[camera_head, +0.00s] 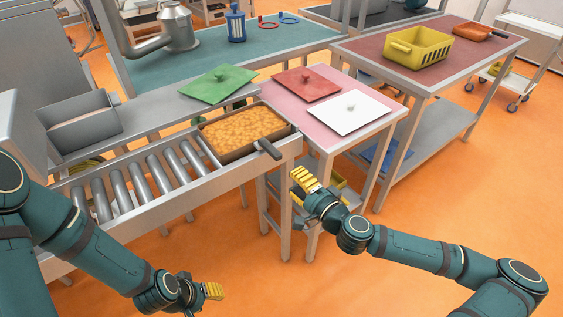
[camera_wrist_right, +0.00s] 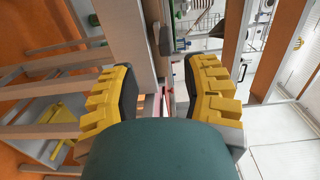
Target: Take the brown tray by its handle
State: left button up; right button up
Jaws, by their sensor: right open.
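The brown tray (camera_head: 236,156) sits at the right end of the roller conveyor, filled with an orange-yellow, lumpy content. Its dark handle (camera_head: 269,149) sticks out from the tray's front side toward me. My right gripper (camera_head: 303,180) is open and empty, to the right of and below the handle in the head view, apart from it. In the right wrist view the yellow-padded fingers (camera_wrist_right: 160,90) are spread wide. A dark piece between them, probably the handle (camera_wrist_right: 165,40), shows farther off. My left gripper (camera_head: 213,291) is low in front of the conveyor; its opening is unclear.
The conveyor's rollers (camera_head: 130,184) lie left of the tray. A yellow basket (camera_head: 418,47) stands on the right table. Orange floor is open in front.

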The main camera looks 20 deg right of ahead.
aim_at(272, 148)
jog(key=x, duration=0.4)
jog(key=d+x, duration=0.1)
jog(key=x, duration=0.8)
jog(key=shift+w+d+r, duration=0.3)
jog(key=shift+w, duration=0.25)
jog(key=shift+c, duration=0.3)
jog(key=c, duration=0.5)
jog(key=shift+c, duration=0.2)
grip_shut()
